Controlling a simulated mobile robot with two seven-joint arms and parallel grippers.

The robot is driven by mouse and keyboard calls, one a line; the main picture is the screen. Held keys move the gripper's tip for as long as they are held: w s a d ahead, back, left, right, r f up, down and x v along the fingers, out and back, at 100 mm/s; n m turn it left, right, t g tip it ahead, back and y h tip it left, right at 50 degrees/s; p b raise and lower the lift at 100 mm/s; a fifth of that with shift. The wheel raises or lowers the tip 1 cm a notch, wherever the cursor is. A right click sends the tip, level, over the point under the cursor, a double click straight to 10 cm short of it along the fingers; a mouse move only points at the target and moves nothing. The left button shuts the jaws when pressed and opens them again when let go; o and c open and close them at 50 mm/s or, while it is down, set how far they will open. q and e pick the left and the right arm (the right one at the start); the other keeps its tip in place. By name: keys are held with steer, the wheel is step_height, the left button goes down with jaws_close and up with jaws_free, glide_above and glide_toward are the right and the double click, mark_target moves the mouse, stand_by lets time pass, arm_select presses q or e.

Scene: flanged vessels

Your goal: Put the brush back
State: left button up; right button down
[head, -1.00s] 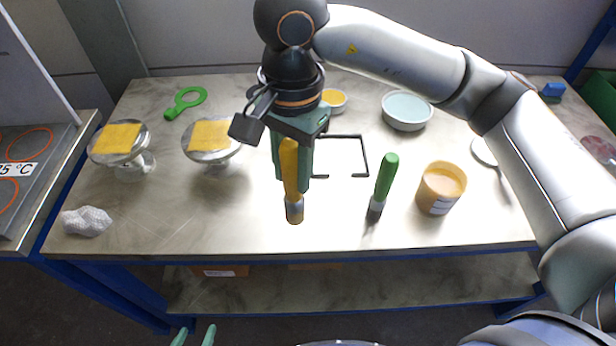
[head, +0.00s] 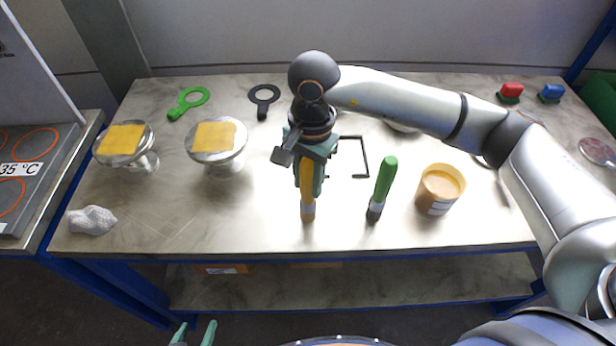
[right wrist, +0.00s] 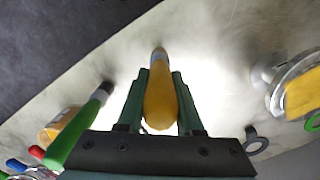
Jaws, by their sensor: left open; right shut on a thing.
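My right gripper (head: 309,185) is shut on a brush with a yellow handle (head: 307,190). The brush hangs upright, bristle end down, over the front middle of the table; I cannot tell whether its tip touches the top. In the right wrist view the yellow handle (right wrist: 160,100) sits between the two green fingers (right wrist: 157,100). A second brush with a green handle (head: 386,180) stands upright to the right, apart from the held one. A thin black frame (head: 366,158) is behind them, partly hidden by my gripper. My left gripper (head: 195,335) is open at the bottom edge.
An orange-filled tub (head: 437,203) stands right of the green brush. Two flanged vessels with yellow squares (head: 118,150) (head: 213,152) stand at left. A crumpled white lump (head: 91,220) lies front left. Green (head: 187,102) and black (head: 263,99) ring tools lie behind. The front left-middle is clear.

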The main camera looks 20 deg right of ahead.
steer(key=shift+f, duration=0.2)
steer(key=c, duration=0.6)
jaws_free()
steer(key=shift+o, duration=0.2)
steer(key=shift+r, duration=0.15)
steer(key=shift+r, duration=0.2)
steer(key=r, duration=0.8)
steer(key=r+b, duration=0.1)
steer(key=r, duration=0.2)
steer(key=shift+w+d+r, duration=0.2)
steer(key=shift+d+r, duration=0.05)
steer(key=shift+r, duration=0.15)
